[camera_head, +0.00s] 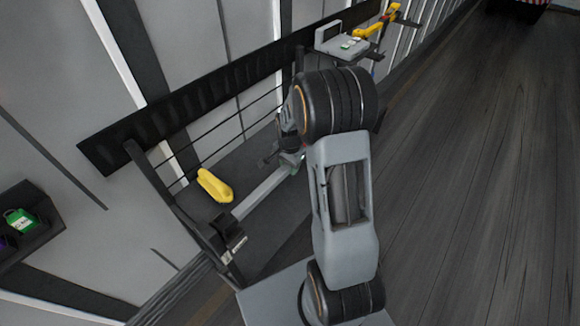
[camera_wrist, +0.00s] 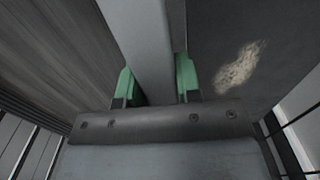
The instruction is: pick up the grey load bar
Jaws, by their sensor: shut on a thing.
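The grey load bar (camera_head: 262,193) is a long, straight, pale bar. In the head view it slants across the dark surface of a rack, with its near end by a black end piece (camera_head: 229,234). My gripper (camera_head: 291,160) is at the bar's far visible part, mostly hidden behind my arm. In the wrist view, my gripper (camera_wrist: 157,82) has its green-tipped fingers on either side of the bar (camera_wrist: 148,35) and is shut on it. The bar's far end is hidden in the head view. I cannot tell whether the bar is clear of the surface.
A yellow object (camera_head: 214,186) lies beside the bar on the dark surface. A black rail (camera_head: 200,98) and thin rods run along the wall side. A grey case (camera_head: 341,43) and yellow tool (camera_head: 378,26) are at the back. Open floor (camera_head: 470,170) lies right.

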